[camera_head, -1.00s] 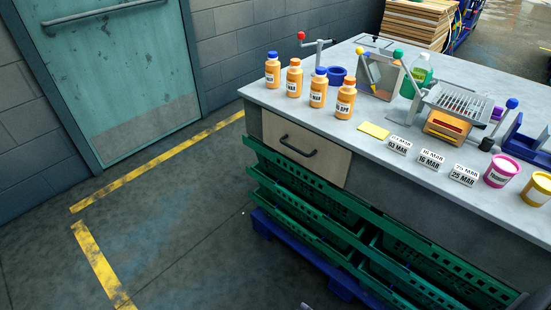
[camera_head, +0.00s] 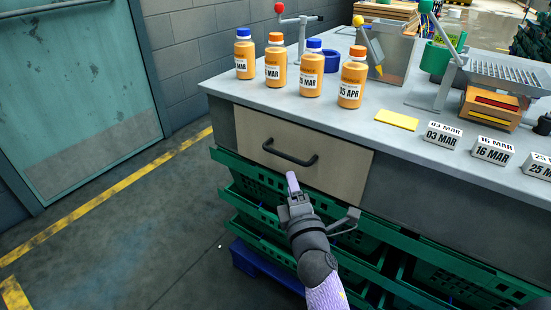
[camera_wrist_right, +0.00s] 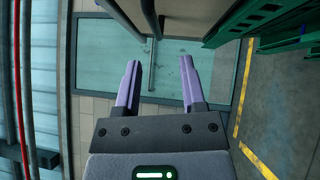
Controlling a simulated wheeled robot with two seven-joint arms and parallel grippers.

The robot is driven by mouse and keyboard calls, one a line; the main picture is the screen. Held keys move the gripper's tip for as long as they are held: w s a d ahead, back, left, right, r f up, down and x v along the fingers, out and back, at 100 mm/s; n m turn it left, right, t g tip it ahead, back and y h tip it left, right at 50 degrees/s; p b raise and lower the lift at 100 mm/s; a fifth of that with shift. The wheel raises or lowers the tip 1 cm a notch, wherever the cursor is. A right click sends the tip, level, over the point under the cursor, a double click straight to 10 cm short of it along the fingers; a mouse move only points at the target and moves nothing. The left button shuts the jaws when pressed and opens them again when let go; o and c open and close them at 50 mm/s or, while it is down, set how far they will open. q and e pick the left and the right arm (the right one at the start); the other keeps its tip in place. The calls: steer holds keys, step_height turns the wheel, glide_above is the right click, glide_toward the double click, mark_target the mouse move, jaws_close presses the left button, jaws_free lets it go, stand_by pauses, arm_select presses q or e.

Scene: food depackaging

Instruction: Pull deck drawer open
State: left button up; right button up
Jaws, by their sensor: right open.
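The deck drawer (camera_head: 325,170) has a beige front set in the grey workbench and is closed flush. Its black bar handle (camera_head: 291,153) runs across the upper middle of the front. My right gripper (camera_head: 292,180) is just below and in front of the handle, apart from it. In the right wrist view its two purple fingers (camera_wrist_right: 160,75) are spread, with nothing between them. The black handle (camera_wrist_right: 149,15) shows there at the top edge, beyond the fingertips. The drawer's inside is hidden. My left gripper is not in view.
Several orange bottles (camera_head: 311,74) stand on the worktop (camera_head: 390,141) above the drawer, near its edge. A yellow pad (camera_head: 397,120) and date blocks (camera_head: 440,136) lie to the right. Green crates (camera_head: 262,188) sit below the drawer. The floor to the left is open.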

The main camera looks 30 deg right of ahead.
mark_target(283, 156)
steer(key=b+x, duration=0.1)
steer(key=x, duration=0.8)
steer(key=shift+r+b, duration=0.25)
steer(key=shift+b, duration=0.1)
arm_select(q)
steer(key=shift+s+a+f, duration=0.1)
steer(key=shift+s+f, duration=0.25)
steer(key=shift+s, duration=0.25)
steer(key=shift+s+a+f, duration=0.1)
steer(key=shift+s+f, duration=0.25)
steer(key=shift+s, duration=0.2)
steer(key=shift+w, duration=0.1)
arm_select(e)
steer(key=shift+c, duration=0.2)
jaws_close()
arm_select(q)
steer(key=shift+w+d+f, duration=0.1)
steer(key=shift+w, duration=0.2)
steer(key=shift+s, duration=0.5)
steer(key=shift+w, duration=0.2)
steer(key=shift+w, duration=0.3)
